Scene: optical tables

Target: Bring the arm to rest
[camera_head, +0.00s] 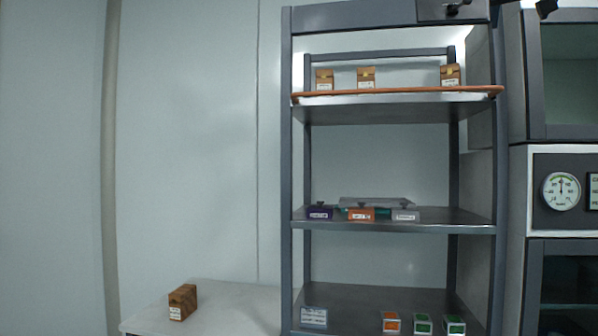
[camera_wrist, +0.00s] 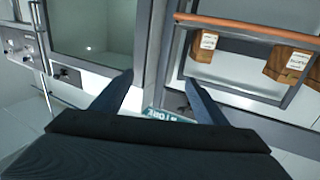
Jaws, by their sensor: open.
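My gripper (camera_wrist: 159,80) shows in the wrist view with its two dark fingers spread apart. Nothing is between them. Behind and between the fingers a sign with lettering (camera_wrist: 172,117) is partly covered. The wrist view looks toward a shelf with an orange front rail (camera_wrist: 245,27) on the right and a glass-fronted cabinet (camera_wrist: 90,35) on the left.
A grey shelf rack (camera_head: 395,225) holds labelled brown blocks on top, coloured boxes in the middle and small boxes below. A brown block (camera_head: 183,301) stands on a white table (camera_head: 235,300). A cabinet with a dial (camera_head: 561,191) is on the right. The wall at left is bare.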

